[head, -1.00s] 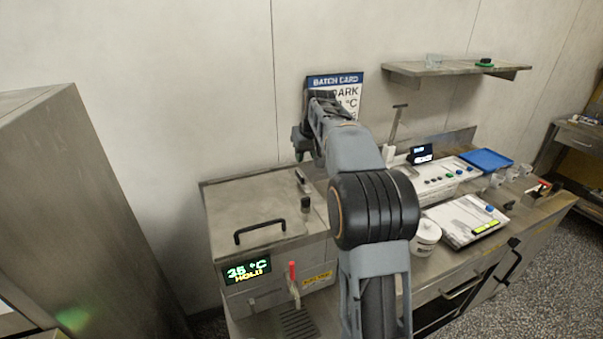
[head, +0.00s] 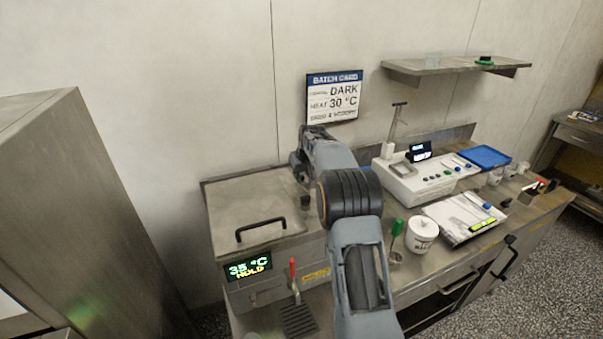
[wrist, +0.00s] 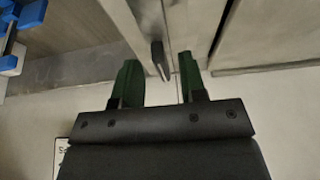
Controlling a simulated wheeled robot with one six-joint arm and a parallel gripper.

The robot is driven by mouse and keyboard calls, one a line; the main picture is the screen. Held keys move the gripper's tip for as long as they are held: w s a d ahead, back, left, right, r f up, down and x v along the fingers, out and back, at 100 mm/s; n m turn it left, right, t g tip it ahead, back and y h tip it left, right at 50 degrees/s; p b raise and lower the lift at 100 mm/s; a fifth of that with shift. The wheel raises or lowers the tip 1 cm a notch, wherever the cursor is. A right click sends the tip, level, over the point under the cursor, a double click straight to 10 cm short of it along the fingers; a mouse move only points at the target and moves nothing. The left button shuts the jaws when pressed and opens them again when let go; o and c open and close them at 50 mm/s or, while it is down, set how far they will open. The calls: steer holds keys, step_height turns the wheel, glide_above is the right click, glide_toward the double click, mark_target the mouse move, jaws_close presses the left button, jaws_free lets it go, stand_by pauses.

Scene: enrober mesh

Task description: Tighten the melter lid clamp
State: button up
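The melter is a steel box with a flat lid (head: 252,212) and a black bar handle (head: 262,229), at the left of the counter in the head view. A small black clamp knob (head: 305,201) stands at the lid's right edge. My arm reaches over the melter's right side, and my fingers are hidden behind it in the head view. In the wrist view my gripper (wrist: 160,80) has two green fingers spread apart. A dark lever-like piece (wrist: 160,57) shows between the fingertips, against steel panels. I cannot tell whether either finger touches it.
A display (head: 248,268) reads 35 °C HOLD, with a red-handled tap (head: 293,268) beside it. Right of my arm are a white tub (head: 421,236), a green-handled tool (head: 397,232) and a white control unit (head: 425,182). A batch card (head: 334,98) hangs on the wall.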

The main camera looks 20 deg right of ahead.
steer(key=shift+w+f, duration=0.2)
steer(key=shift+f, duration=0.3)
jaws_close()
